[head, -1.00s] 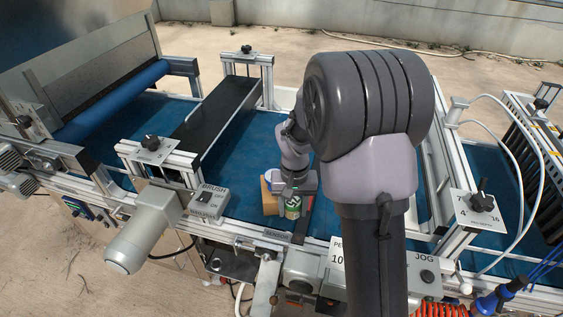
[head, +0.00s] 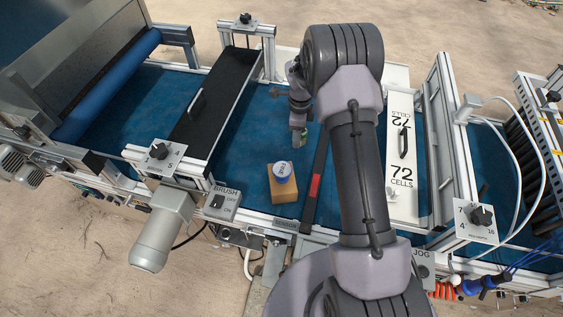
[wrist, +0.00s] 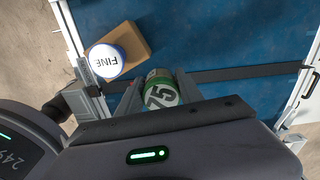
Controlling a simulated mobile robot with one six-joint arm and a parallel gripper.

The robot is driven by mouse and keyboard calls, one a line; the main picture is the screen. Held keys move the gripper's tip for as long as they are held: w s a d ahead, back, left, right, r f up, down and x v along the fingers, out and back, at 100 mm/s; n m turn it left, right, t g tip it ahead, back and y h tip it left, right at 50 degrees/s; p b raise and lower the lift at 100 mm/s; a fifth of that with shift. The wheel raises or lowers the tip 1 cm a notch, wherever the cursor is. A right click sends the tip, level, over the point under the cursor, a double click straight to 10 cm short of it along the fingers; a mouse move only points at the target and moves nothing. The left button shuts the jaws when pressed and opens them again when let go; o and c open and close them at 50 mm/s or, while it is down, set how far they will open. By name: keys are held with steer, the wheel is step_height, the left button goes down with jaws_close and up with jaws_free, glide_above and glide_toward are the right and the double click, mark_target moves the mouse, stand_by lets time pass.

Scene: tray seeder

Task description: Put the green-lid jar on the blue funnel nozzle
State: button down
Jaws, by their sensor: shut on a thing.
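My gripper (head: 298,125) is shut on the green-lid jar (head: 300,140), holding it over the blue belt, behind and a little right of a tan block. In the wrist view the jar (wrist: 160,92) shows green with a white label marked 75 between the fingers (wrist: 160,98). A blue and white round piece marked FINE (head: 283,171) stands on the tan block (head: 284,189); it also shows left of the jar in the wrist view (wrist: 107,59). I cannot tell surely whether this is the blue funnel nozzle. The jar and this piece are apart.
A dark bar (head: 315,180) with a red section crosses the belt right of the block. A black bridge with a handle (head: 197,103) stands left. A white 72 CELLS plate (head: 402,150) lies right.

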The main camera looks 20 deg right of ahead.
steer(key=s+a+r+n+p, duration=0.1)
steer(key=s+a+n+p, duration=0.3)
steer(key=s, duration=0.8)
steer(key=s+a+r+n+p, duration=0.15)
steer(key=s+a+n, duration=0.4)
steer(key=s, duration=0.55)
steer(key=p, duration=0.2)
glide_above(280, 170)
step_height(280, 170, down, 2)
steer(key=shift+f+n, duration=0.1)
steer(key=shift+n, duration=0.15)
steer(key=shift+f, duration=1.7)
steer(key=shift+f, duration=0.1)
steer(key=c, duration=0.8)
jaws_free()
steer(key=shift+o, duration=0.2)
